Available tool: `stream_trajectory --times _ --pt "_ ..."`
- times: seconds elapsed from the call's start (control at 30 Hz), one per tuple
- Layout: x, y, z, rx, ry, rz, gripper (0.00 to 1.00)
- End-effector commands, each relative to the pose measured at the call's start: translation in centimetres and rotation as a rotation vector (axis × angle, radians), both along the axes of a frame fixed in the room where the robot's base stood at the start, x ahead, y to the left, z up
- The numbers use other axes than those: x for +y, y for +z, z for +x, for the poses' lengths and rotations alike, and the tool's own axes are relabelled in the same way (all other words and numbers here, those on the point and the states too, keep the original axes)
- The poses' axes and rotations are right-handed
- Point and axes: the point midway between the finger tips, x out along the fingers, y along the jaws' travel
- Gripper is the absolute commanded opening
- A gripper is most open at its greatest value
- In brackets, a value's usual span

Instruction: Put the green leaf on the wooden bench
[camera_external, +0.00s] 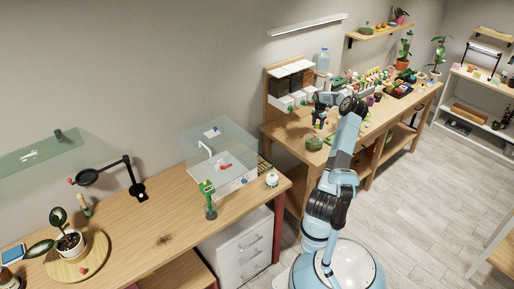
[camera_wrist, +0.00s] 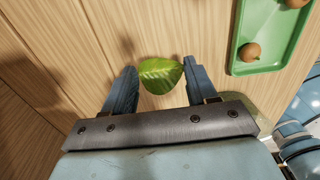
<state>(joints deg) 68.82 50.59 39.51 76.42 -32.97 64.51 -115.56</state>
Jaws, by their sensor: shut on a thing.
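The green leaf (camera_wrist: 158,84) shows in the wrist view between the two fingers of my gripper (camera_wrist: 158,82), which is shut on it. The wooden bench surface (camera_wrist: 90,35) lies beneath it; I cannot tell whether the leaf touches the wood. In the external view my gripper (camera_external: 318,122) is over the left part of the back wooden bench (camera_external: 280,131), and the leaf is too small to make out there.
A green tray (camera_wrist: 272,66) with brown round things lies to the right in the wrist view. A green bowl (camera_external: 314,145) stands near the bench's front edge. Dispensers (camera_external: 290,82) stand behind my gripper, and several small items crowd the bench to its right.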

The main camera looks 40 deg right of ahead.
Motion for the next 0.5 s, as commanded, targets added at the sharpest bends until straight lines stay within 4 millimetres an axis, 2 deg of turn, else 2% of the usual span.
stream_trajectory --times 0.23,0.5 --pt "-0.1 -3.0 0.2 0.001 0.0 0.002 0.3" --pt "-0.1 -3.3 0.2 0.0 0.0 0.0 0.3"
